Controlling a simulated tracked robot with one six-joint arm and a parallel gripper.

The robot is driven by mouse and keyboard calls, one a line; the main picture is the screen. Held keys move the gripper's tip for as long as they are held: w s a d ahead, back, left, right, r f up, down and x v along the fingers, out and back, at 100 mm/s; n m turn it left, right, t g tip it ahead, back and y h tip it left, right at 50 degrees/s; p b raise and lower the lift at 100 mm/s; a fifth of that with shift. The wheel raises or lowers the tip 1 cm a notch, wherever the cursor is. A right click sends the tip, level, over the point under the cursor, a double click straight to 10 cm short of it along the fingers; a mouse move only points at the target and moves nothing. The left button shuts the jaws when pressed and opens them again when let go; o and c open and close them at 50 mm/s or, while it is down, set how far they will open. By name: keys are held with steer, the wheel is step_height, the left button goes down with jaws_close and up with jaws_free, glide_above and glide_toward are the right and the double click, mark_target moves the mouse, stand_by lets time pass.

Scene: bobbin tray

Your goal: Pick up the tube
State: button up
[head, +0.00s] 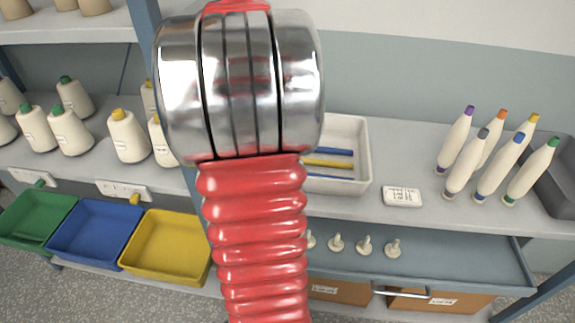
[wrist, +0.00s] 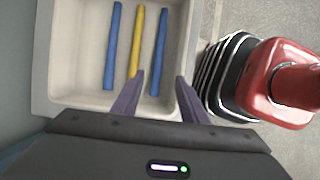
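Three tubes lie side by side in a white tray (wrist: 105,100): a blue one at the left (wrist: 112,45), a yellow one in the middle (wrist: 136,40) and a blue one at the right (wrist: 159,50). My gripper (wrist: 160,78) is open, with nothing between its fingers in contact that I can see. In the wrist view its fingertips appear on either side of the right blue tube's near end; their height over it is unclear. In the head view my arm hides my gripper and the left part of the tray (head: 362,155); parts of the tubes show.
Below is an open drawer (head: 450,258) with white knobs. Yarn cones (head: 128,138) and coloured bins (head: 95,232) are at the left.

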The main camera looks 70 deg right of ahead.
steer(key=shift+s+d+f, duration=0.15)
steer(key=shift+s+d, duration=0.55)
steer(key=shift+s, duration=0.2)
steer(key=shift+f, duration=0.1)
steer(key=shift+x, duration=4.2)
steer(key=shift+s+a, duration=0.1)
steer(key=shift+s, duration=0.05)
steer(key=shift+a+x, duration=0.15)
steer(key=shift+x, duration=1.15)
steer(key=shift+a+x, duration=0.1)
steer(key=shift+x, duration=1.2)
steer(key=shift+d, duration=0.15)
steer(key=shift+c, duration=0.4)
jaws_close()
